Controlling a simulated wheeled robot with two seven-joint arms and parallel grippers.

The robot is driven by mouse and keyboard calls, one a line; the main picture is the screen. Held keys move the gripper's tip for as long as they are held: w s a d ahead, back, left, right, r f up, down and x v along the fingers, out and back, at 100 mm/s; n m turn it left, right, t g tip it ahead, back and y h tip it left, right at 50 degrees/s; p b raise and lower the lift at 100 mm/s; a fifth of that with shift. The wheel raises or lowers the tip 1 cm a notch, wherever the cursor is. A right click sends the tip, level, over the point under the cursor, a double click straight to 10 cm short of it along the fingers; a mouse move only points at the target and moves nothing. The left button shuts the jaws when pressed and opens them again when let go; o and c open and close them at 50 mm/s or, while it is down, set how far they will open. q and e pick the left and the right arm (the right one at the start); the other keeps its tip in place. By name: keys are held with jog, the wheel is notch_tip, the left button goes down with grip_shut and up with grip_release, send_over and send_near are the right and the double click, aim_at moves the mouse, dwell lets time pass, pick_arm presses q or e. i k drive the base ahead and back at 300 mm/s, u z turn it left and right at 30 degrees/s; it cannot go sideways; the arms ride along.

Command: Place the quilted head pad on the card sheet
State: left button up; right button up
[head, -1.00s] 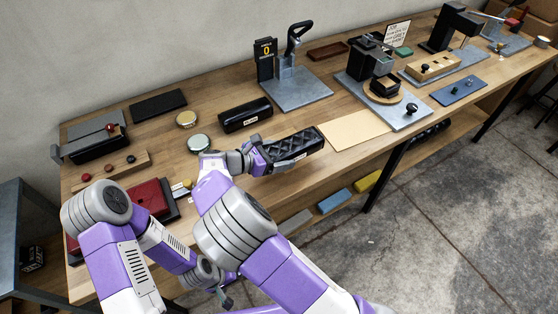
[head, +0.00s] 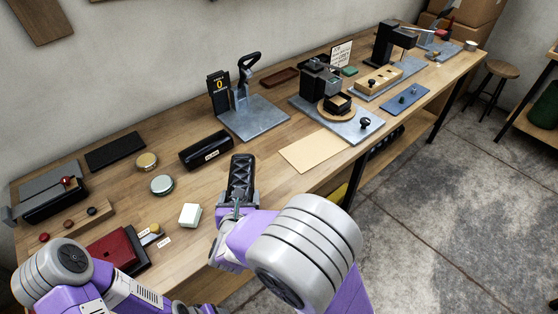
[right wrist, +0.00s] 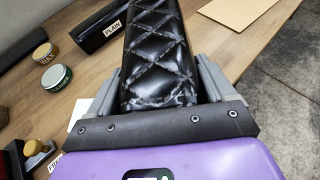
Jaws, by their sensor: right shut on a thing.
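The black quilted head pad (head: 241,172) is in my right gripper (head: 238,204), its long end pointing away from the hand. In the right wrist view the pad (right wrist: 158,55) fills the middle, with the gripper's grey fingers (right wrist: 160,92) on either side of it. The tan card sheet (head: 313,150) lies flat and bare on the bench, right of the pad in the head view. The card sheet (right wrist: 240,10) also shows at the top right of the right wrist view, apart from the pad. My left arm is at the lower left; its gripper is out of frame.
A black pad labelled PLAIN (head: 207,150) lies left of the quilted pad. A pale block (head: 190,215) and two round tins (head: 162,185) stand on the wooden bench (head: 250,150). A lever press (head: 252,118) and a black machine (head: 320,82) stand behind the card.

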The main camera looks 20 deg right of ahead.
aim_at(315, 148)
jog(key=u, duration=3.4)
jog(key=k, duration=2.35)
jog(key=z, duration=2.25)
jog(key=i, duration=0.5)
jog(key=u, duration=0.05)
